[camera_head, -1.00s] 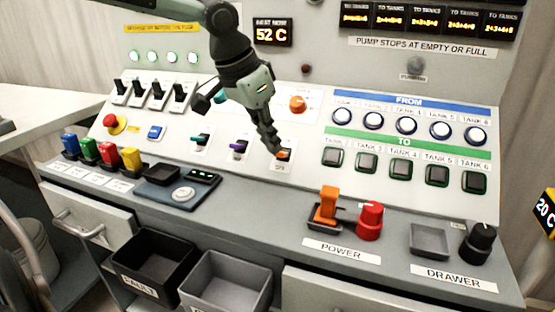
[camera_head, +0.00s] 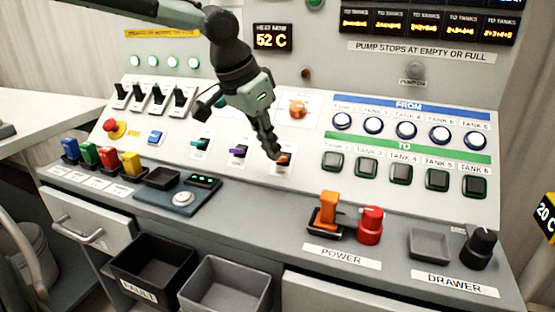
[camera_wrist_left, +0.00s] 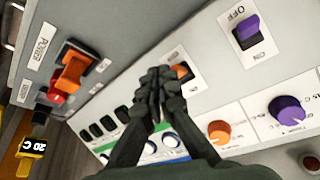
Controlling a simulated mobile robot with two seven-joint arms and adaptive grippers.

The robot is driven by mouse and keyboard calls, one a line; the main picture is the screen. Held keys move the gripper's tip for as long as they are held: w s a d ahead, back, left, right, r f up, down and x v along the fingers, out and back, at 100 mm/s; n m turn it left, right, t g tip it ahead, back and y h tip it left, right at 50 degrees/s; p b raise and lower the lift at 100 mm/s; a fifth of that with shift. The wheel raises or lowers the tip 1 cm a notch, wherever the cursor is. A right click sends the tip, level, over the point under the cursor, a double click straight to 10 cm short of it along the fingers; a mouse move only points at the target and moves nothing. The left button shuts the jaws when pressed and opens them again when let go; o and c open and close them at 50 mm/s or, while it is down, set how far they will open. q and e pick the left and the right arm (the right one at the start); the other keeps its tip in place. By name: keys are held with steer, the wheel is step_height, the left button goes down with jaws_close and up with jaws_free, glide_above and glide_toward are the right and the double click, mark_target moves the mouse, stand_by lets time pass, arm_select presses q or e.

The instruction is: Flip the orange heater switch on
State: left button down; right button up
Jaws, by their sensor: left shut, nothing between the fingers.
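The small orange heater switch (camera_head: 285,158) is on the sloped panel, right of the purple switch. My left gripper (camera_head: 275,156) is shut and empty, its fingertips pointing down at the switch's left edge. In the left wrist view the closed fingertips (camera_wrist_left: 160,75) are beside the orange switch (camera_wrist_left: 187,77) and partly cover it. I cannot tell whether they touch it or which way the switch is tipped. My right gripper is in neither view.
A purple switch (camera_head: 238,151) and a teal switch (camera_head: 202,143) are to the left. An orange knob (camera_head: 298,109) is above. Tank buttons fill the right panel. A large orange power lever (camera_head: 328,209) and a red knob (camera_head: 370,222) stand on the ledge below.

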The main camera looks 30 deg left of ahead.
mark_target(281, 159)
arm_select(q)
steer(key=shift+f, duration=0.2)
stand_by(0.5)
steer(key=shift+f, duration=1.45)
steer(key=shift+w+r, duration=0.1)
steer(key=shift+w, duration=0.1)
steer(key=shift+w+a+r, duration=0.15)
steer(key=shift+w, duration=0.1)
